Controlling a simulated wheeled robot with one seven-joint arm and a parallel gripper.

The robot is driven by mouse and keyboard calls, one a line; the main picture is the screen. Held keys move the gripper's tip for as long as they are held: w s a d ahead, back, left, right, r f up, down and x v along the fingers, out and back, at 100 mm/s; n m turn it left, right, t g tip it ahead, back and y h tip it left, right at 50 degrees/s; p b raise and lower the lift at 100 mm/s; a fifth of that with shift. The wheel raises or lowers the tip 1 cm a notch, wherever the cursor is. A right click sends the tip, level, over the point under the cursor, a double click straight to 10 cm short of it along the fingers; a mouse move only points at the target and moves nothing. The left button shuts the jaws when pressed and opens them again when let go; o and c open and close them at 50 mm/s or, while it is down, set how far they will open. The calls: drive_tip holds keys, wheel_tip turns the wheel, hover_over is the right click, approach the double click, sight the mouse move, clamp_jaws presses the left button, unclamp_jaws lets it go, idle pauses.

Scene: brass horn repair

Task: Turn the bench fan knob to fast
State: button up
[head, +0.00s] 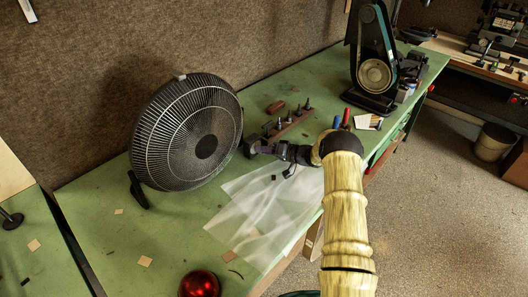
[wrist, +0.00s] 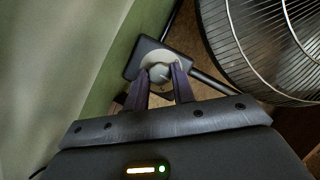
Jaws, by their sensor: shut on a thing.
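The black bench fan (head: 188,133) stands on the green bench at the left, its round grille facing right and toward me. Its grille also shows at the right of the wrist view (wrist: 270,40). In the wrist view, a grey round knob (wrist: 159,72) sits on a pale disc on the fan's dark control box (wrist: 136,62). My gripper (head: 249,148) reaches in from the right, beside the fan. Its two purple fingers are shut on the knob, one on each side. The knob is hidden in the head view, and I cannot read its setting marks.
A clear plastic sheet (head: 265,205) lies on the bench under my arm. A rack of small tools (head: 290,122) stands behind my gripper. A red shiny ball-like thing (head: 199,285) is at the near edge. A belt sander (head: 375,70) stands at the far right. The left bench is mostly clear.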

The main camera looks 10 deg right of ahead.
drive_tip(key=o, duration=1)
drive_tip(key=b+v, duration=0.3)
drive_tip(key=v, duration=1.4)
drive_tip(key=shift+s+d+r, duration=0.1)
drive_tip(key=shift+d, duration=0.1)
